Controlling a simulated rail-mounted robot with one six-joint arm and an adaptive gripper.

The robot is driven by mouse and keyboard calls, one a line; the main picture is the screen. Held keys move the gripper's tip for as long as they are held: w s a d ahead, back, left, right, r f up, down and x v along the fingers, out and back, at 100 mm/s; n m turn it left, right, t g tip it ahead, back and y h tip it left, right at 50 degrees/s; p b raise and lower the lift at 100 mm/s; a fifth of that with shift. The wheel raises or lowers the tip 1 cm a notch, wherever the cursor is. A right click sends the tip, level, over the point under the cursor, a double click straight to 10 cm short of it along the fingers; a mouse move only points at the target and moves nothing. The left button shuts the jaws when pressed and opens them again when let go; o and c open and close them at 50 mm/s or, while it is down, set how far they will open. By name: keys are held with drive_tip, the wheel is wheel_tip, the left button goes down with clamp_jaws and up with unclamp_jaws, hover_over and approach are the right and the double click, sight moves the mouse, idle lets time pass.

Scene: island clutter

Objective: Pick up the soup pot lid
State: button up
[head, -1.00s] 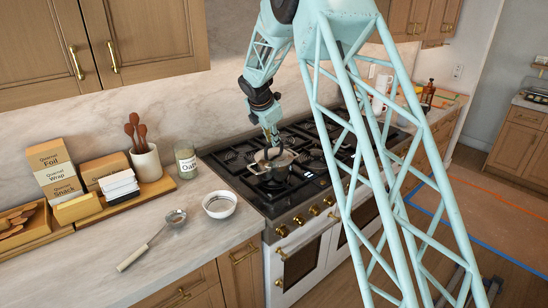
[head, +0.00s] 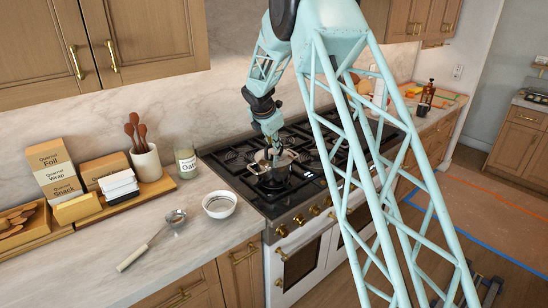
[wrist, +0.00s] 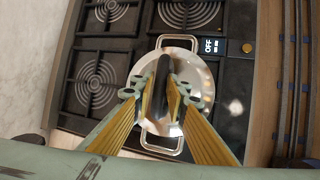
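The soup pot lid (wrist: 189,63) is a shiny round metal disc with a long black handle across its middle. It lies on the soup pot, whose metal loop handles (wrist: 163,147) stick out at both sides. The pot (head: 270,176) stands on the front left part of the stove. My gripper (wrist: 162,84) is above the lid, its yellow-padded fingers apart on either side of the black handle. Whether the pads touch the handle is hard to see. In the head view the gripper (head: 274,150) points down at the pot and hides part of the lid.
Black burner grates (head: 236,157) surround the pot. A white bowl (head: 219,204) and a strainer (head: 163,232) lie on the counter at left, with an oats jar (head: 187,163) behind. Bottles (head: 426,96) stand beyond the stove. The marble wall is close behind.

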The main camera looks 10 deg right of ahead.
drive_tip(key=shift+w+d+f, duration=0.1)
drive_tip(key=shift+w+f, duration=0.1)
drive_tip(key=shift+f, duration=0.2)
drive_tip(key=shift+c, duration=0.4)
clamp_jaws()
drive_tip(key=shift+r, duration=0.15)
drive_tip(key=shift+r, duration=1.6)
drive_tip(key=shift+s, duration=0.15)
drive_tip(key=s+a, duration=0.2)
drive_tip(key=s, duration=0.5)
drive_tip(key=s+a+r+b, duration=0.1)
drive_tip(key=s+a, duration=0.2)
drive_tip(key=s, duration=0.5)
drive_tip(key=shift+r, duration=0.3)
